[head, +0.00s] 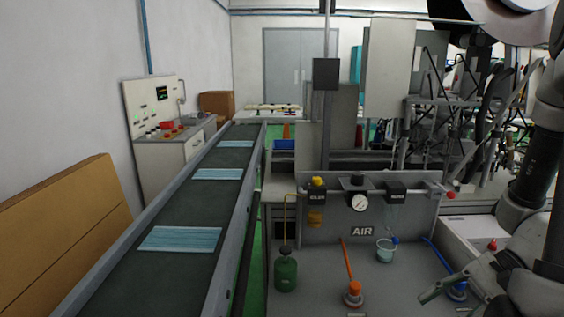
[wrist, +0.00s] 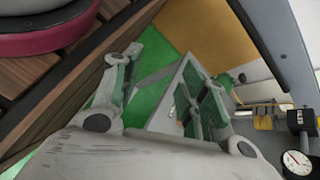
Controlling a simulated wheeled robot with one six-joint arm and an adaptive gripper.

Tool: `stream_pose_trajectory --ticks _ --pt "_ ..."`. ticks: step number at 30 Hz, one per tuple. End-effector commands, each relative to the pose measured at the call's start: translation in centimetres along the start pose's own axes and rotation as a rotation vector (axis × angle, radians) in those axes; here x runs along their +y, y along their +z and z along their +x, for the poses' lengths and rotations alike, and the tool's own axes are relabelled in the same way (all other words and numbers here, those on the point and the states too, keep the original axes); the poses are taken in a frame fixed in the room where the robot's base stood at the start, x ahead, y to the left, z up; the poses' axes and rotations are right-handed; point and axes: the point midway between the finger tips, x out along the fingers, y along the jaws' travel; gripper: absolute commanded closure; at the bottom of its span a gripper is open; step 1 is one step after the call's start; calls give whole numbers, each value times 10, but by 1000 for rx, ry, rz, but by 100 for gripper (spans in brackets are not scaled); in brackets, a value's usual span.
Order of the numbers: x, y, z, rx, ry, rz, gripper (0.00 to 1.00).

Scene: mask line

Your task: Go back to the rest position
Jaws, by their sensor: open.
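My gripper (head: 452,296) is at the lower right in the head view, low over the front right of the grey bench (head: 320,280). Its fingers point left, and part of my arm rises at the right edge. In the wrist view my gripper (wrist: 160,82) fills the lower middle. Its two fingers stand apart with nothing between them, and green floor shows behind. In the head view an orange-handled tool (head: 350,285) stands left of the gripper. A blue-handled one (head: 457,290) stands close behind it; I cannot tell whether they touch.
The bench holds a green bottle (head: 286,272), a small cup (head: 385,251) and an AIR panel with a gauge (head: 359,203). A conveyor (head: 190,205) with blue masks (head: 180,239) runs at left. Cardboard (head: 55,230) stands at far left, machinery (head: 450,120) behind right.

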Motion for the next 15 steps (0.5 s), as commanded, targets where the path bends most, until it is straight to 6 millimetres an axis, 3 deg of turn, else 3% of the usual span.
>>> stream_pose_trajectory --ticks 3,7,11,15 --pt "15 6 -33 135 220 -157 57" --pt "17 10 -75 308 418 -334 57" --pt "3 20 -116 490 567 -529 57" --pt "-21 44 -152 674 671 -758 57"
